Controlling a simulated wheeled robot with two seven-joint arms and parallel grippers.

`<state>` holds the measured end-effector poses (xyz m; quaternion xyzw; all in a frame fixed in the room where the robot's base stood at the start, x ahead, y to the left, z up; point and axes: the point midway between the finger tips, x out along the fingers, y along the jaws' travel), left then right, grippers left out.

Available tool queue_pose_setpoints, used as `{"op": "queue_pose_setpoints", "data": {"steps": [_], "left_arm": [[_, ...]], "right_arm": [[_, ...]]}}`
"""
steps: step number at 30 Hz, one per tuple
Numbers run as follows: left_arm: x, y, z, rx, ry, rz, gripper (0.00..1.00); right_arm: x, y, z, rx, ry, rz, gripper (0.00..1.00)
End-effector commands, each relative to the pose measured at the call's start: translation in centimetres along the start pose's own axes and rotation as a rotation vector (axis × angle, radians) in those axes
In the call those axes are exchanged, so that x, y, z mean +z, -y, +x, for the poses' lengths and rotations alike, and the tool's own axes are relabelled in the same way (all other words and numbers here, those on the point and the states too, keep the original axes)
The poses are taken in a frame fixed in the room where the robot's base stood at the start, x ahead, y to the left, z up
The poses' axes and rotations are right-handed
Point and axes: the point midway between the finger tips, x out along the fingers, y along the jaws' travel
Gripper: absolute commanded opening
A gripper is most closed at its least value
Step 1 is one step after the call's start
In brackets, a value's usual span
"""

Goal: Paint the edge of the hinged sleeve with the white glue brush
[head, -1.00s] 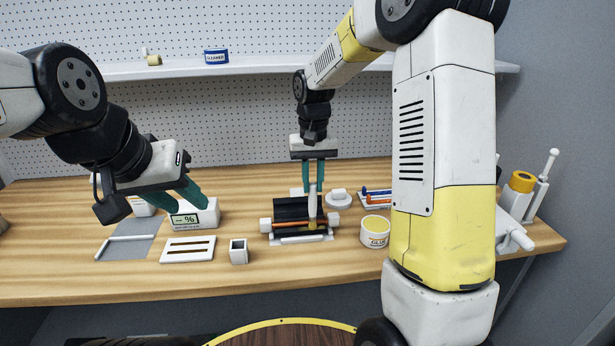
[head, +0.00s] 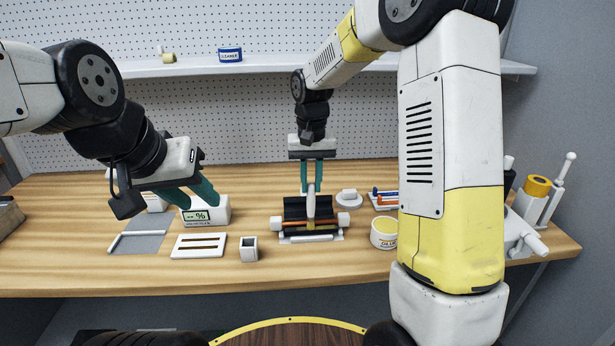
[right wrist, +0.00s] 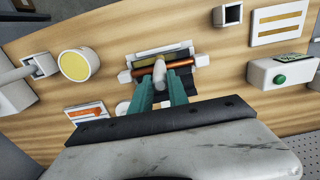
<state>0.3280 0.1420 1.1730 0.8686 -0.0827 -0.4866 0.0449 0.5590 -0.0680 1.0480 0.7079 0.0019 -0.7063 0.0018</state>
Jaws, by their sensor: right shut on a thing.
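The hinged sleeve (head: 324,206) is black and lies open on a white stand at mid-bench, with a copper-coloured pipe (head: 290,222) along its front. It also shows in the right wrist view (right wrist: 180,58). My right gripper (head: 311,188) is shut on the white glue brush (head: 311,203), held upright with its lower end over the middle of the sleeve. The brush (right wrist: 160,70) hides part of the pipe in the right wrist view; I cannot tell whether its bristles touch the edge. My left gripper (head: 205,200) is empty, its fingers apart in front of the meter.
The yellow-filled glue pot (head: 384,234) stands right of the sleeve, beside my right arm. A meter (head: 207,212), a slotted white block (head: 199,246) and a small square cup (head: 249,249) stand to the left. The bench front below the sleeve is clear.

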Motion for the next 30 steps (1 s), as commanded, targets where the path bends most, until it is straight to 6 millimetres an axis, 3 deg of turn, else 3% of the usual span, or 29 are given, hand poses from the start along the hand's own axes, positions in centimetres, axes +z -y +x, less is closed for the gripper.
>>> {"op": "queue_pose_setpoints", "data": {"steps": [15,30], "left_arm": [[0.0,0.0,0.0,0.000,0.000,0.000,0.36],[0.0,0.0,0.0,0.000,0.000,0.000,0.36]], "right_arm": [[0.0,2.9,0.0,0.000,0.000,-0.001,0.00],[0.0,3.0,0.1,0.000,0.000,0.000,0.00]]}}
